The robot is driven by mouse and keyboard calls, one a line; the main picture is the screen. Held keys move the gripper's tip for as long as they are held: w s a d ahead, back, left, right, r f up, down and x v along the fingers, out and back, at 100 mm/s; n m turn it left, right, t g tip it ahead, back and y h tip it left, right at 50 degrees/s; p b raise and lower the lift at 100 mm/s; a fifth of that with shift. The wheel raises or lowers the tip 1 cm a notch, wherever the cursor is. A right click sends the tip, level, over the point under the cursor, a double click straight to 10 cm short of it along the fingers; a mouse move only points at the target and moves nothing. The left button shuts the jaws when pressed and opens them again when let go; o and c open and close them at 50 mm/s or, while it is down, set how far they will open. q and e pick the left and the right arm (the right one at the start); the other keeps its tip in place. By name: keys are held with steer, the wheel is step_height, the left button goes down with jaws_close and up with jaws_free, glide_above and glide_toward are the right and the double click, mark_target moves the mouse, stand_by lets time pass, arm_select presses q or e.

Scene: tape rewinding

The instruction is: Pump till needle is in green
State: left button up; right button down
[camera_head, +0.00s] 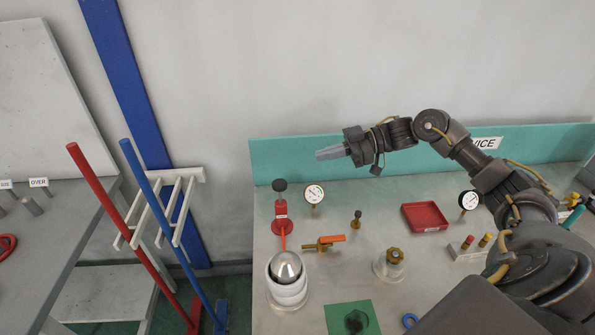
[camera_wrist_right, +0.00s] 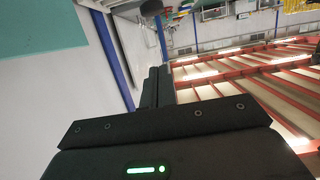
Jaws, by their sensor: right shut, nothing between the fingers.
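A red hand pump (camera_head: 282,212) with a dark round knob (camera_head: 280,185) on top stands at the back left of the metal bench. A round white gauge (camera_head: 314,194) stands just right of it; its needle is too small to read against any green zone. A second white gauge (camera_head: 469,200) stands farther right. My right gripper (camera_head: 322,154) is shut and empty, held in the air above and right of the pump knob, apart from it, pointing left. Its closed fingers also show in the right wrist view (camera_wrist_right: 155,85). My left gripper is not in view.
An orange-handled valve (camera_head: 325,243), a silver ball on a white stand (camera_head: 286,285), a brass-topped fitting (camera_head: 391,263) and a red tray (camera_head: 425,217) occupy the bench (camera_head: 350,275). A teal backboard (camera_head: 300,160) runs behind. Red and blue poles stand left of the bench.

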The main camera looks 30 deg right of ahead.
steer(key=p, duration=0.5)
glide_above(280, 192)
steer(key=d, duration=0.3)
step_height(280, 192, down, 2)
steer(key=f, duration=0.4)
steer(key=shift+w+d+f, duration=0.15)
steer(key=shift+w, duration=0.15)
step_height(280, 192, down, 5)
steer(key=b, duration=0.2)
steer(key=shift+s+b, duration=0.15)
steer(key=shift+b, duration=0.2)
